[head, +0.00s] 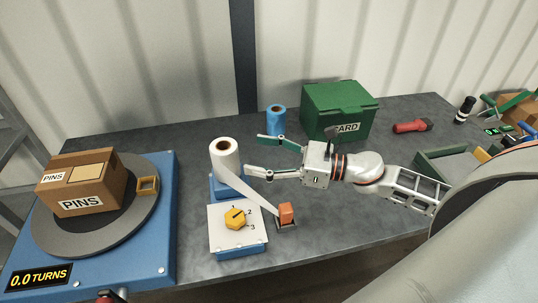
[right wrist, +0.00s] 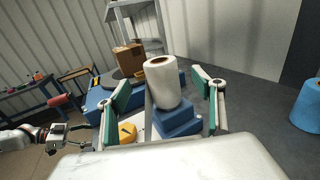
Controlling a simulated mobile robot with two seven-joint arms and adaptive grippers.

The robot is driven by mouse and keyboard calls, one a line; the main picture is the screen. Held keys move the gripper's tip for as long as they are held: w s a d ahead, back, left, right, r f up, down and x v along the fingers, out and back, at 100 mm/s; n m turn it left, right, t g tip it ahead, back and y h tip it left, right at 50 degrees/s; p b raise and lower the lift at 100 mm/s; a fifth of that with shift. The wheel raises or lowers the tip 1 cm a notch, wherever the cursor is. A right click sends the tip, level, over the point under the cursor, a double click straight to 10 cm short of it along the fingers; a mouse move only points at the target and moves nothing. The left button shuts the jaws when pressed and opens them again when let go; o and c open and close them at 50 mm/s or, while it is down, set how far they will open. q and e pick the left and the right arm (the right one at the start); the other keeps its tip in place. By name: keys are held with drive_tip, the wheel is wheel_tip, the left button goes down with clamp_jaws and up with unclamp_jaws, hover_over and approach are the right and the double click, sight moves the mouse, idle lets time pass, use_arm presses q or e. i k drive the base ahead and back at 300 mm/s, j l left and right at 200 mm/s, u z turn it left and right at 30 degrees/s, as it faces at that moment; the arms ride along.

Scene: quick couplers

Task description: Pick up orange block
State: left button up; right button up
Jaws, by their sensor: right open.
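The orange block (head: 287,211) sits on a small dark square pad on the table, at the end of a white strip running down from the white roll (head: 225,155). My right gripper (head: 254,155) is open and empty, above the table and behind the block, with its fingers pointing left near the roll. In the right wrist view the white roll (right wrist: 163,84) shows between its spread fingers (right wrist: 172,97). I do not see the block there. My left gripper (right wrist: 68,136) shows small at the left of the right wrist view; its jaw opening is unclear.
The blue base with a white dial plate (head: 222,235) and yellow knob (head: 235,218) stands left of the block. A turntable (head: 60,240) carries a PINS box (head: 82,182). A green box (head: 340,108) and blue roll (head: 276,120) stand behind. The table right of the block is clear.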

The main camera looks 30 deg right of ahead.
sight(285, 212)
drive_tip(key=k, duration=1)
